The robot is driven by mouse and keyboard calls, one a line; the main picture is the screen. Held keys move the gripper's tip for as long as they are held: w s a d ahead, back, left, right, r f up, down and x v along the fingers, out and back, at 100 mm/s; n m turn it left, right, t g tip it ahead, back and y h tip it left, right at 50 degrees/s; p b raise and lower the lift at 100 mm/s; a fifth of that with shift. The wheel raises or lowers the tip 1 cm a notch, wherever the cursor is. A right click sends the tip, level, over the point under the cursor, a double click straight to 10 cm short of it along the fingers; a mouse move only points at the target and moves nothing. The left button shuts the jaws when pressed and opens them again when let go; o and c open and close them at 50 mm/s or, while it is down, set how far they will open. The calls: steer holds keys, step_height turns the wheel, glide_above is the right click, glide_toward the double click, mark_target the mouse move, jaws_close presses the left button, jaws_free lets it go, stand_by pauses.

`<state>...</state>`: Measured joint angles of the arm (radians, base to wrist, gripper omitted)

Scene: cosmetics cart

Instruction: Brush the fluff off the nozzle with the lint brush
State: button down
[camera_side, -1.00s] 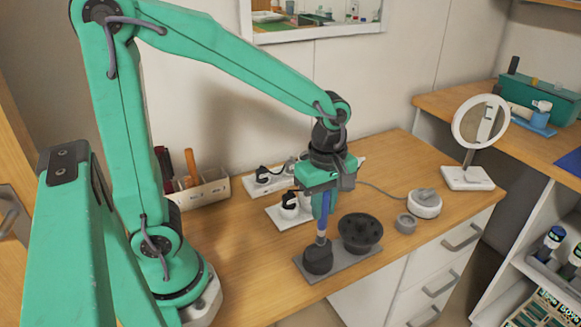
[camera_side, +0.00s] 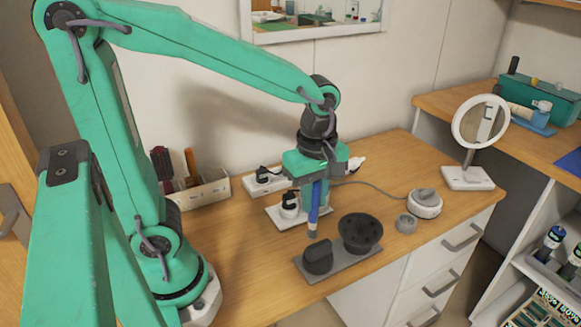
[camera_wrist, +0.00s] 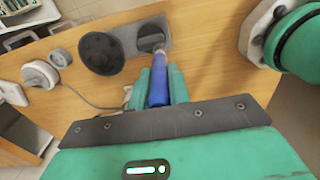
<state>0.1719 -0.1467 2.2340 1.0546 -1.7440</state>
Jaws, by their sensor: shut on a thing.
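My gripper (camera_side: 317,196) is shut on the blue handle of the lint brush (camera_side: 313,214). The brush hangs upright, its greyish head down, left of and above the dark nozzle (camera_side: 318,258). In the side view a gap shows between brush head and nozzle. The nozzle stands at the left end of a grey plate (camera_side: 345,268). In the wrist view the brush (camera_wrist: 159,82) sits between my green fingers (camera_wrist: 160,90), its head overlapping the view of the nozzle (camera_wrist: 150,38). I cannot make out any fluff on the nozzle at this size.
A dark round diffuser (camera_side: 361,230) shares the plate with the nozzle. A white corded device (camera_side: 424,204) and a small grey ring (camera_side: 406,223) lie to the right. White holders (camera_side: 300,214) stand behind the gripper. A bin (camera_side: 203,191) and a mirror (camera_side: 480,122) flank the work area.

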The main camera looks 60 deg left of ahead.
steer(key=shift+r, duration=2.55)
